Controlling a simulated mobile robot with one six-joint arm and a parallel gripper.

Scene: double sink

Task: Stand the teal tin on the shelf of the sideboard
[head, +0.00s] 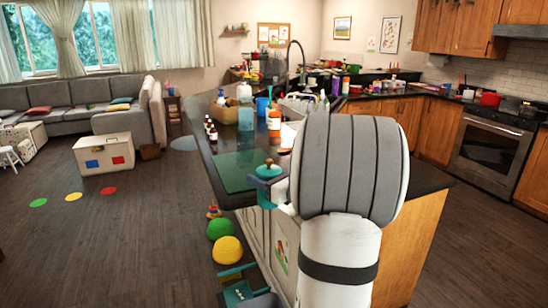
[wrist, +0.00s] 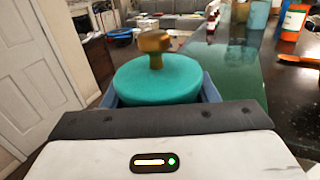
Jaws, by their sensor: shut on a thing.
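The teal tin (wrist: 155,82) is a round teal piece with a brownish knob on top, and it fills the middle of the wrist view. My gripper (wrist: 158,95) is shut on it, with a blue finger at either side. The tin looks upright, its top facing up. In the head view the tin (head: 268,171) shows small, held beside the left edge of the dark counter. My arm hides part of the gripper there. I cannot make out the sideboard or its shelf for certain in either view.
The island counter (head: 226,145) holds a green mat (head: 243,170), small bottles, an orange-labelled bottle (head: 274,122) and other clutter. A green ball (head: 219,229) and yellow ball (head: 228,250) lie on the floor beside it. Open floor lies left, before the grey sofa (head: 70,103).

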